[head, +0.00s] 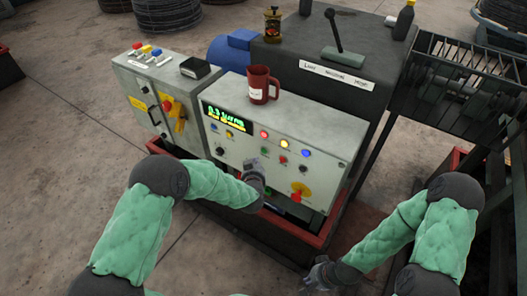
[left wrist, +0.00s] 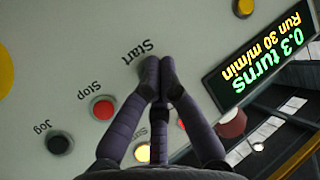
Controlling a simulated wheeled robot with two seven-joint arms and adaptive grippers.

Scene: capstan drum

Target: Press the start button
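The grey control panel (head: 232,140) carries a row of controls. In the left wrist view the Start label (left wrist: 138,52) shows just beyond my left fingertips (left wrist: 160,68). The start button itself is hidden behind the fingers, so I cannot tell whether they touch it. My left gripper (head: 256,166) is shut and empty in front of the panel, its fingers together. The red stop button (left wrist: 103,108) and black jog button (left wrist: 60,143) are beside it. My right gripper (head: 320,276) hangs low, away from the panel; its fingers are too small to read.
The green display (left wrist: 253,62) reads 0.3 turns and Run 30 m/min. A red mug (head: 259,86) stands on top of the panel housing. A yellow-and-red knob (head: 301,190) is lower right. A grey cabinet (head: 150,95) with a yellow-and-red switch is at left.

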